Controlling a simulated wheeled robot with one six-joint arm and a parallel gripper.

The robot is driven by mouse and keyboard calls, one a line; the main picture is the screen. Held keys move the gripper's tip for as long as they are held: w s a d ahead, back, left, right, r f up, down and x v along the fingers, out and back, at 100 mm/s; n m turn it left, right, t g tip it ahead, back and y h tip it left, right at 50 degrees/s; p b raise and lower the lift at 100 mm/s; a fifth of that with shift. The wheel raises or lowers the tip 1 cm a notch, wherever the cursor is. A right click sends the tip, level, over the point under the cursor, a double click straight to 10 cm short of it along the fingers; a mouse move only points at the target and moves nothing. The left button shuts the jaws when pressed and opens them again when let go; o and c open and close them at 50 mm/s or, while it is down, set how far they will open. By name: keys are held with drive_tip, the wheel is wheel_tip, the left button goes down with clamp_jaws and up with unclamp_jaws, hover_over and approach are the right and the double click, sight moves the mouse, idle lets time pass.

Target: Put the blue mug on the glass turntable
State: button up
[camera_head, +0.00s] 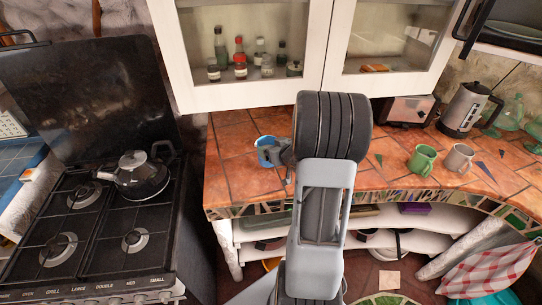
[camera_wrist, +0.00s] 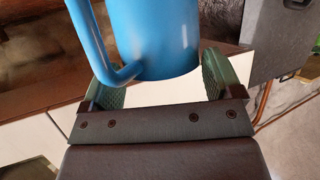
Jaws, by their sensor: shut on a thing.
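The blue mug (camera_head: 264,143) shows at the left part of the tiled counter in the head view, partly covered by my gripper (camera_head: 277,156). In the wrist view the blue mug (camera_wrist: 160,38) fills the space between the green finger pads of my gripper (camera_wrist: 160,80), with its handle towards the left finger. My gripper is shut on the mug. The mug's top is cut off by the wrist frame. Whether its base touches the counter cannot be told. I cannot make out a glass turntable; my arm hides part of the counter.
A green mug (camera_head: 422,160) and a beige mug (camera_head: 459,158) stand right of my arm on the counter (camera_head: 240,184). A toaster (camera_head: 404,109), a kettle (camera_head: 466,108) and green glassware (camera_head: 511,111) stand behind. A stove with a dark kettle (camera_head: 141,178) is at left. A cabinet (camera_head: 240,103) overhangs the counter.

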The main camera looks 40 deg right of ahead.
drive_tip(key=shift+w+d+f, duration=0.1)
drive_tip(key=shift+w+f, duration=0.15)
drive_tip(key=shift+f, duration=0.6)
drive_tip(key=shift+w+d+f, duration=0.1)
drive_tip(key=shift+w+f, duration=0.1)
drive_tip(key=shift+f, duration=0.9)
drive_tip(key=shift+f, duration=0.2)
drive_tip(key=o, duration=1.4)
